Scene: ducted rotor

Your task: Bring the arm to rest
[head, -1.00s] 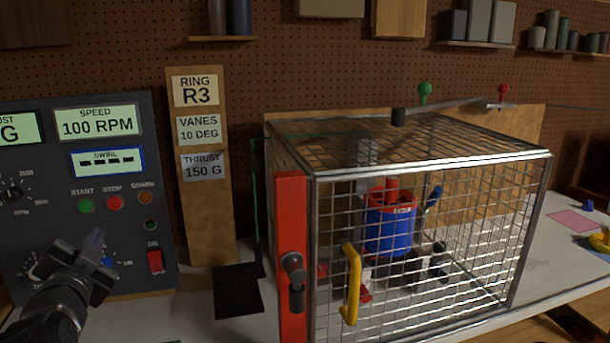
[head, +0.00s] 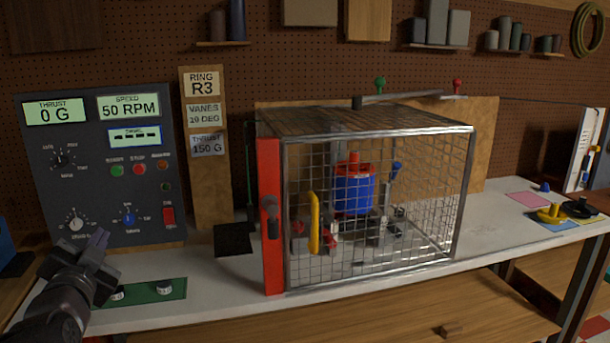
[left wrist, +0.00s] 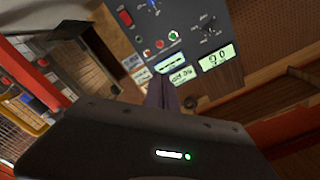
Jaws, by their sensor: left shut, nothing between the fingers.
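My left gripper (head: 100,246) is shut and empty at the lower left of the head view, in front of the dark control panel (head: 40,187). It appears apart from the panel's knobs and switches. In the left wrist view its closed fingers (left wrist: 163,95) point toward the panel (left wrist: 185,15), which looks tilted there. The panel's displays read THRUST 0 G and SPEED 50 RPM (head: 128,105). My right gripper is in neither view.
A wire cage (head: 375,133) with a red post and yellow handle encloses a blue ducted rotor (head: 353,195).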

